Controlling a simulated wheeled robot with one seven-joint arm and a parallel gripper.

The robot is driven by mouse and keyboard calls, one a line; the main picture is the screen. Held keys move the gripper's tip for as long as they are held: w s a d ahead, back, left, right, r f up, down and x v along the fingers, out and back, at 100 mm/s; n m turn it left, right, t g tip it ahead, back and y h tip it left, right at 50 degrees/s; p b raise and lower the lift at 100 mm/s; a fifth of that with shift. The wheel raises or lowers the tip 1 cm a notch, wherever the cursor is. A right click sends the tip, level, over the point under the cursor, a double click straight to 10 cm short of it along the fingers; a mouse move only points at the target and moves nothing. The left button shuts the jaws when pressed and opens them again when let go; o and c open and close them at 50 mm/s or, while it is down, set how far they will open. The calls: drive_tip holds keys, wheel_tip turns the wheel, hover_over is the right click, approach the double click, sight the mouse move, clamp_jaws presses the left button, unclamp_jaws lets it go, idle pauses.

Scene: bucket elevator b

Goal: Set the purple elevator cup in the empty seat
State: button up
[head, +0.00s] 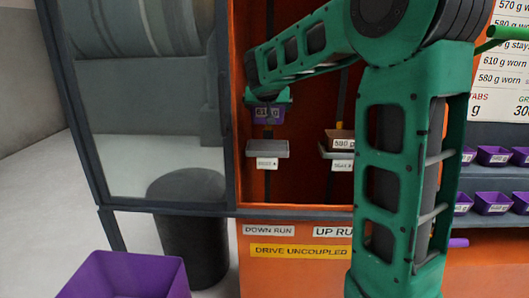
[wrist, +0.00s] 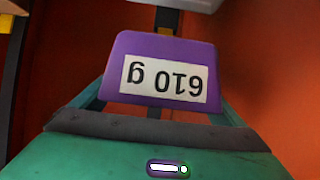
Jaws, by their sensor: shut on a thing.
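A purple elevator cup (wrist: 158,45) fills the middle of the wrist view, its white label reading "610 g" upside down. It also shows in the head view (head: 260,116), inside the orange cabinet. My gripper (head: 268,101) is shut on the cup and holds it above a grey seat (head: 268,148) on the down run, with a gap between them. That grey seat looks empty and carries a small white label. On the up run, a brown cup (head: 341,139) labelled 580 g sits in a seat (head: 337,152). My arm hides part of that side.
The cabinet's glass door (head: 150,100) stands open at the left. A purple bin (head: 125,276) and a dark round container (head: 192,235) are in front at the lower left. Shelves of purple cups (head: 492,203) are at the right. A yellow sign (head: 298,251) reads "DRIVE UNCOUPLED".

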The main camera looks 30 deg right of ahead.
sight(268, 134)
drive_tip(key=shift+f, duration=4.95)
drive_tip(key=shift+f, duration=0.4)
drive_tip(key=o, duration=1.3)
drive_tip(key=shift+f, duration=0.15)
drive_tip(key=shift+c, duration=0.2)
drive_tip(key=shift+f, duration=0.1)
drive_tip(key=shift+s+a+r, duration=0.1)
drive_tip(key=shift+r, duration=0.55)
drive_tip(key=v, duration=1.1)
drive_tip(key=shift+s+a+r, duration=0.15)
drive_tip(key=shift+s, duration=0.15)
